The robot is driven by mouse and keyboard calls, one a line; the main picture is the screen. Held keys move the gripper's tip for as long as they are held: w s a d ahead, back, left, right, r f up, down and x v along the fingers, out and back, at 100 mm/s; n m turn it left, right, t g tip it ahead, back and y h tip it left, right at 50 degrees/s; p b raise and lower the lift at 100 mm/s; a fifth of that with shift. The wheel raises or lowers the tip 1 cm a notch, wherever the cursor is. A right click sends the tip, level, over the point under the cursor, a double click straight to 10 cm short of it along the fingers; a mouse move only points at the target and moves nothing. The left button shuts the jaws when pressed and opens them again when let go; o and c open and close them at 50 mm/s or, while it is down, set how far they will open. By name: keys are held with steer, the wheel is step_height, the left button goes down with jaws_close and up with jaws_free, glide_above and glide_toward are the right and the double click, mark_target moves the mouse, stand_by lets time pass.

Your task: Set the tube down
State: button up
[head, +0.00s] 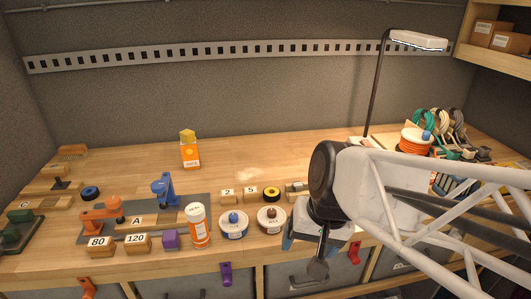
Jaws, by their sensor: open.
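A white tube-like container with an orange band (198,226) stands upright near the front edge of the bench, just right of a small purple block. It is the only thing in view that looks like the tube, and nothing is holding it. My gripper (308,242) is at the end of my arm, to the right of the tube and clearly apart from it, near the bench's front edge. Its jaws are open. The fingers are dark and partly hidden by my wrist, so I cannot see clearly what lies between them.
Two round tins, blue-topped (234,225) and brown-topped (271,220), stand between the tube and my gripper. A lamp and cord spools stand right. The back middle bench is clear.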

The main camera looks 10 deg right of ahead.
steer(key=d+n, duration=0.1)
steer(key=s+d+r+h, duration=0.1)
steer(key=d+r+n+h, duration=0.1)
steer(key=shift+s+d+n+t, duration=0.25)
steer(key=shift+n+t, duration=0.05)
steer(key=shift+t, duration=0.1)
stand_by(1.1)
